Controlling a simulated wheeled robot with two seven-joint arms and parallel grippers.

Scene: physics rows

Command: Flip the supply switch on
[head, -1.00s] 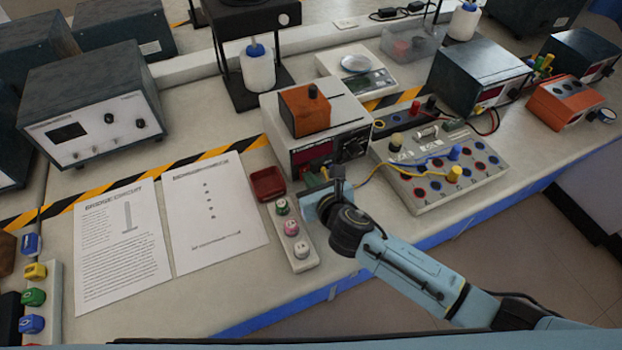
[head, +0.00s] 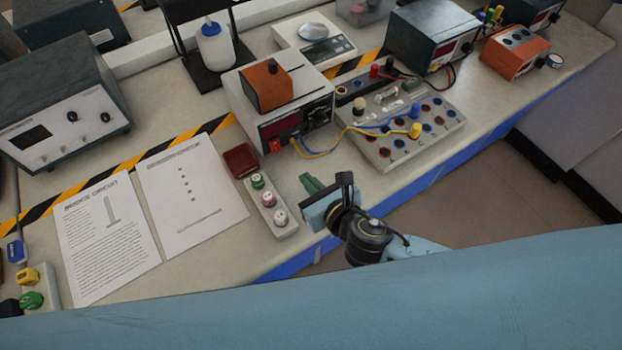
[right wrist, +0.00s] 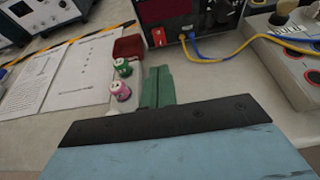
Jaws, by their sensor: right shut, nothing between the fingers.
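The power supply (head: 242,100) is a pale box with a dark front and a red display, at mid-table in the head view. Its red supply switch (head: 275,146) is at the lower left of the front; it also shows in the right wrist view (right wrist: 159,37). I cannot tell which way its rocker is tilted. Blue and yellow leads plug in beside it. My right gripper (head: 311,183) has green fingers, shut and empty, in front of the supply and apart from the switch. The fingers show in the right wrist view (right wrist: 158,86) too. My left gripper is out of view.
A strip of small capped pots (head: 268,205) and a dark red tray (head: 240,160) lie left of the gripper. A terminal board (head: 400,140) stands to the right with leads on it. Printed sheets (head: 190,195) lie left. An orange block (head: 265,86) sits on the supply.

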